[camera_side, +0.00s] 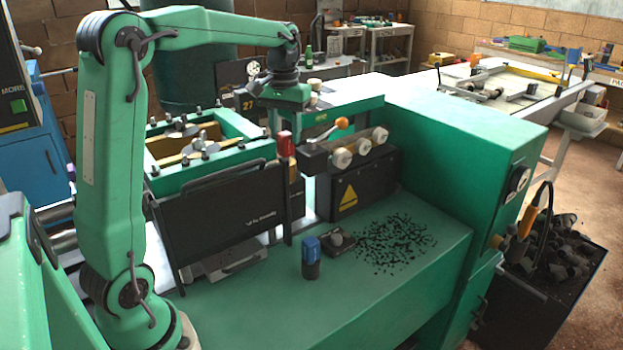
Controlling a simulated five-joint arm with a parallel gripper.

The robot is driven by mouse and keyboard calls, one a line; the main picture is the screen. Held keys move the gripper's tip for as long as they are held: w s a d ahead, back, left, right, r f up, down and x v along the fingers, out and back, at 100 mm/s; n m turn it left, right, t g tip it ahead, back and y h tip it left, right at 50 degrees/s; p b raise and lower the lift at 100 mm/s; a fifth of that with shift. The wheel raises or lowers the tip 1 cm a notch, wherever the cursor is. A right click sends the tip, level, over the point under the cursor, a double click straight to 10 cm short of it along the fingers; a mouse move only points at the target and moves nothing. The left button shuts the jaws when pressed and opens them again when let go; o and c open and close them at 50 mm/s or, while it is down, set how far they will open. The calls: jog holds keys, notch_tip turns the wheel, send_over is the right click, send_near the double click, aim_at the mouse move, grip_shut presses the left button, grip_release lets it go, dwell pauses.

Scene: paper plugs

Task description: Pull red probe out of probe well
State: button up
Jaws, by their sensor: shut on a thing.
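The red probe (285,143) is a small upright red piece near the middle of the view, at the right end of the black panel. A dark upright strip runs below it, and I cannot tell whether that is part of the probe. My gripper (284,112) is above the red probe, pointing down. It is shut on the probe, though its fingers are small and dark here. I cannot make out the probe well or whether the probe's lower end is inside it.
A blue-capped dark cylinder (311,258) stands on the green bench (350,300). Beside it are a low dark block (338,242) and scattered black bits (395,243). The black panel (222,220) stands at left. An orange-knobbed lever (341,124) is right of the probe.

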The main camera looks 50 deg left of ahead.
jog(key=shift+r, duration=2.25)
dwell(0.3)
jog(key=shift+r, duration=1.3)
